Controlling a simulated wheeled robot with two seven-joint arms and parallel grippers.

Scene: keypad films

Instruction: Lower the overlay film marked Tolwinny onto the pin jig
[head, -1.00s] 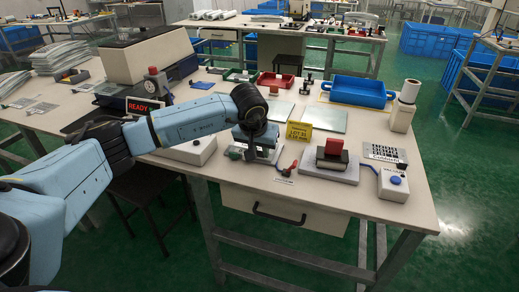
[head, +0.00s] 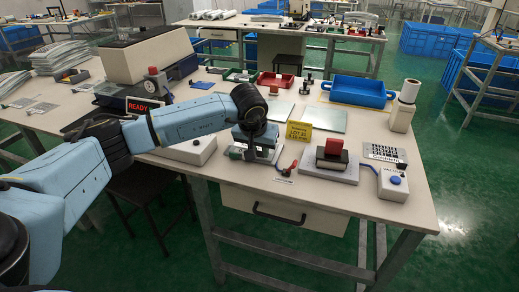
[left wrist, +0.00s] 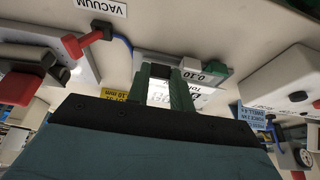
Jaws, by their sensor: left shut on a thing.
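My left gripper (head: 258,147) is low over the front middle of the workbench, its fingers largely hidden by the wrist in the head view. In the left wrist view, its two green fingers (left wrist: 161,92) are shut on a pale film (left wrist: 168,98) with dark print. Lettering starting "Tol" and "0.10" shows beside the fingers; the rest of the name is hidden. A grey plate-like jig (left wrist: 148,58) lies just beyond the fingertips. I cannot tell whether the film touches it, and its pins are not clear. My right gripper is not in view.
A red-topped block on a grey base (head: 330,165) stands right of the gripper, with a small red-handled valve (head: 287,169) between. A yellow sign (head: 298,131) stands behind. A white box (head: 190,149) is at left, a blue tray (head: 358,91) at the back.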

